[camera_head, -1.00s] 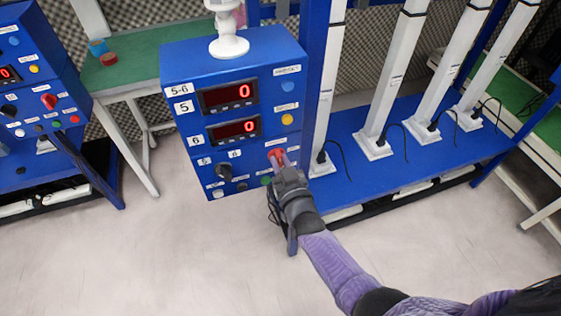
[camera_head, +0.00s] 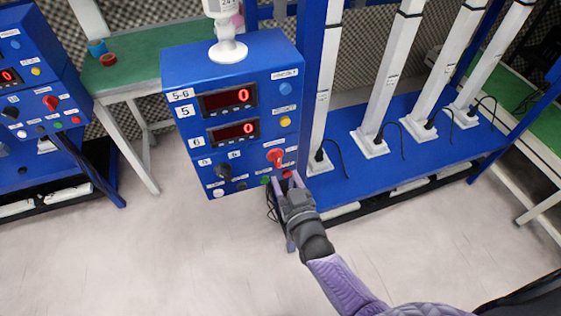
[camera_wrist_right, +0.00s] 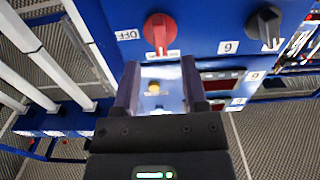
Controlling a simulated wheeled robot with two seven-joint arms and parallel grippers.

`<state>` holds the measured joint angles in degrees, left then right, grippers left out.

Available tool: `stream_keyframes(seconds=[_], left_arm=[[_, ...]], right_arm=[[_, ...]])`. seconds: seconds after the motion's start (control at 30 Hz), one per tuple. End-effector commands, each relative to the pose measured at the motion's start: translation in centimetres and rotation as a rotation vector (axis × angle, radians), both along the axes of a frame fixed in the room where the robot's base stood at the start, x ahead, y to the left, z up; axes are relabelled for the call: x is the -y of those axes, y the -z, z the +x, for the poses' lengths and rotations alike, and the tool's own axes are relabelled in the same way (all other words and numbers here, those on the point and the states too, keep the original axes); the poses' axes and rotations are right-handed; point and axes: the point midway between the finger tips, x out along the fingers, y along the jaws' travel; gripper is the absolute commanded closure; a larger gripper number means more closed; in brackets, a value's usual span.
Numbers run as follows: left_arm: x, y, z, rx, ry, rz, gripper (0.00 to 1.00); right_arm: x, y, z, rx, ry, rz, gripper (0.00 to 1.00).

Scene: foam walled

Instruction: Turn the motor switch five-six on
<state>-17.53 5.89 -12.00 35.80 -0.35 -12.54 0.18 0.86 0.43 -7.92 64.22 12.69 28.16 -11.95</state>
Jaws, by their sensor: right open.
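The blue control box (camera_head: 180,85) labelled 5-6 carries a red rotary switch (camera_head: 275,157) at its lower right. Its handle looks slanted in the head view. In the wrist view the red switch (camera_wrist_right: 160,32) is just beyond my fingertips, with an OFF label beside it. My right gripper (camera_head: 284,180) is open, apart from the switch and just below it. Its fingers also show in the wrist view (camera_wrist_right: 160,75) with nothing between them. A black knob (camera_head: 223,171) sits left of the red switch. My left gripper is out of view.
Two displays (camera_head: 228,99) on the box read 0. Small coloured buttons (camera_head: 265,180) line its lower edge near my fingers. A second blue box (camera_head: 35,75) stands left. White columns (camera_head: 385,80) rise from a blue base at right. The floor in front is clear.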

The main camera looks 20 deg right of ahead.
Motion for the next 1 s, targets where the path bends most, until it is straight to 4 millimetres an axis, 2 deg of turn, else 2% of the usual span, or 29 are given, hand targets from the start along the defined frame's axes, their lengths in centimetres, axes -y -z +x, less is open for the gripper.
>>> stream_keyframes(seconds=[0.1, 0.2, 0.33, 0.67, 0.73, 0.77, 0.87, 0.9, 0.97, 1.0], left_arm=[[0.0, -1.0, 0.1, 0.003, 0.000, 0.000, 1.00], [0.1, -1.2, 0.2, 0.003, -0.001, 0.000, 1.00], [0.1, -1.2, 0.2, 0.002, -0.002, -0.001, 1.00], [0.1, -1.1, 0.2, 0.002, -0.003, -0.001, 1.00], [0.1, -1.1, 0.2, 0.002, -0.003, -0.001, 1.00], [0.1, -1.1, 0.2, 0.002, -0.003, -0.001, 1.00], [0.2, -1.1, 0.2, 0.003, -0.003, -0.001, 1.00], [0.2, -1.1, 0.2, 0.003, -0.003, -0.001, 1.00], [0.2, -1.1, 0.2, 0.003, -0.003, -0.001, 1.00], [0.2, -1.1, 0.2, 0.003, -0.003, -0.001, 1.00]], right_arm=[[0.1, -0.2, -2.7, -0.003, 0.000, 0.000, 0.44], [0.1, -0.1, -4.0, -0.001, 0.000, 0.000, 0.44], [0.2, 0.0, -4.6, -0.001, 0.000, 0.000, 0.44], [0.2, 0.1, -4.5, -0.001, 0.000, 0.000, 0.44], [0.1, 0.6, -4.8, -0.023, -0.005, -0.003, 0.44], [0.1, 1.4, -5.1, -0.055, -0.011, -0.006, 0.44], [-0.1, 7.3, -8.5, -0.297, -0.056, -0.033, 0.44], [0.0, 10.5, -10.9, -0.437, -0.078, -0.049, 0.44], [0.4, 15.1, -15.5, -0.661, -0.106, -0.074, 0.44], [0.8, 17.5, -18.9, -0.803, -0.119, -0.094, 0.44]])
